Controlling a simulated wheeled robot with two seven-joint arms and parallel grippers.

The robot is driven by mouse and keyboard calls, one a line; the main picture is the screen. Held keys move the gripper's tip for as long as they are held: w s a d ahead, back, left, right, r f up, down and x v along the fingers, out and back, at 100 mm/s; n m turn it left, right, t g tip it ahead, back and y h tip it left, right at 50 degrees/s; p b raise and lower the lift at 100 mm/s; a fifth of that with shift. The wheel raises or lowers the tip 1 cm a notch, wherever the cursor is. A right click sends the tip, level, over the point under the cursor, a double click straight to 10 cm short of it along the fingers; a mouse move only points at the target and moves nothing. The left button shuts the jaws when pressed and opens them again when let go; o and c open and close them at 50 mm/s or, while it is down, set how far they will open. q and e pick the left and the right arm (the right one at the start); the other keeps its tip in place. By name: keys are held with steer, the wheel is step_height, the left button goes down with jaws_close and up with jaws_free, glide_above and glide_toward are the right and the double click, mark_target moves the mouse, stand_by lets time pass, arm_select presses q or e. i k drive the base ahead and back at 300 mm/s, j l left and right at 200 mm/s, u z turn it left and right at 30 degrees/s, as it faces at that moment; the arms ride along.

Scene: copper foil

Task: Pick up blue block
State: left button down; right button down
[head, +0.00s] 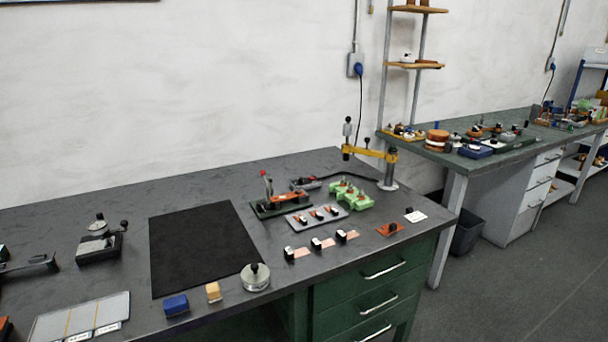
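The blue block (176,305) lies on the dark grey workbench (120,195), close to its front edge. It sits just below the front edge of a black mat (203,247). A small tan and yellow block (214,292) stands to its right, a short gap away. Neither of my grippers shows in the head view. Nothing covers the blue block.
A round metal weight with a black knob (255,278) stands right of the tan block. A pale grey tray (82,318) lies to the left. Copper foil pieces (321,244), fixtures and a yellow arm stand (370,154) fill the right side. The mat is bare.

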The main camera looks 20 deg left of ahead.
mark_target(176, 305)
steer(key=u, duration=1.55)
